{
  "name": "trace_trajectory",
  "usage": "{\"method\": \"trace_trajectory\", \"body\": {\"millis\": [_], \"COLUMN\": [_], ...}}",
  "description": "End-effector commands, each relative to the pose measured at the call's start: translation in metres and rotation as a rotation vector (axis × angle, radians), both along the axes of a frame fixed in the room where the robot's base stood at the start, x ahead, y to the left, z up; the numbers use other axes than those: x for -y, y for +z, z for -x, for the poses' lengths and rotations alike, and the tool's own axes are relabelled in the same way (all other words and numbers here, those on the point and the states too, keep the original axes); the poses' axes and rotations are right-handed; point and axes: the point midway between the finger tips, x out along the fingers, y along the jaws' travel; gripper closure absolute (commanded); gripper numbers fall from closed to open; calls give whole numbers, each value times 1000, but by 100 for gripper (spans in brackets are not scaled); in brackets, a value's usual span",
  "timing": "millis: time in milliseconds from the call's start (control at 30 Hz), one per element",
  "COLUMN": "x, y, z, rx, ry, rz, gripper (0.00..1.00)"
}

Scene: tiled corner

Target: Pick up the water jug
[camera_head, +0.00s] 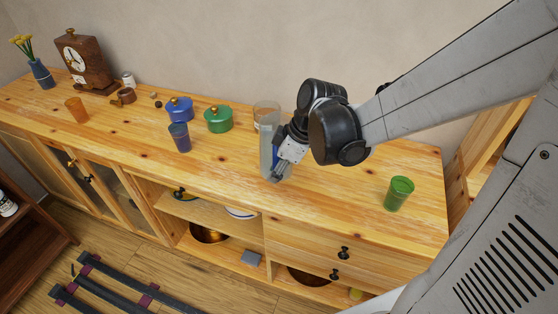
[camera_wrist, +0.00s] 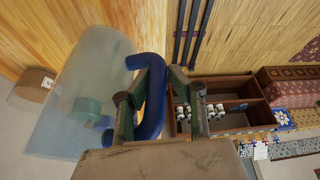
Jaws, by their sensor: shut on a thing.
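The water jug (camera_head: 267,157) is a tall translucent grey-blue vessel with a blue handle, near the middle of the wooden sideboard top. In the wrist view the jug body (camera_wrist: 80,85) fills the left side. Its blue handle (camera_wrist: 152,75) passes between my gripper's fingers (camera_wrist: 157,100). My gripper (camera_head: 281,156) is at the jug's right side in the head view, shut on the handle. The jug looks close to upright in the head view; whether its base touches the wood is not clear.
Green (camera_head: 218,119) and blue (camera_head: 180,109) lidded pots and a dark blue cup (camera_head: 180,138) are to the left. A green glass (camera_head: 399,193) stands at right, with bare wood between it and the jug.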

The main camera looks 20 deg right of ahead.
Motion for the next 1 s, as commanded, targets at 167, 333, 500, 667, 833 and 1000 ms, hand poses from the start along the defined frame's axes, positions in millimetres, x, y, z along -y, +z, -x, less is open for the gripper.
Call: {"method": "trace_trajectory", "body": {"millis": [167, 333, 500, 667, 833, 1000], "x": [-17, -31, -43, -52, -59, -64], "y": [11, 20, 28, 34, 39, 42], "z": [7, 13, 18, 21, 24, 26], "rx": [1, 1, 1, 1, 1, 0], "ry": [4, 4, 3, 2, 2, 1], "rz": [0, 0, 1, 0, 0, 0], "gripper": [100, 100, 100, 100, 100, 100]}}
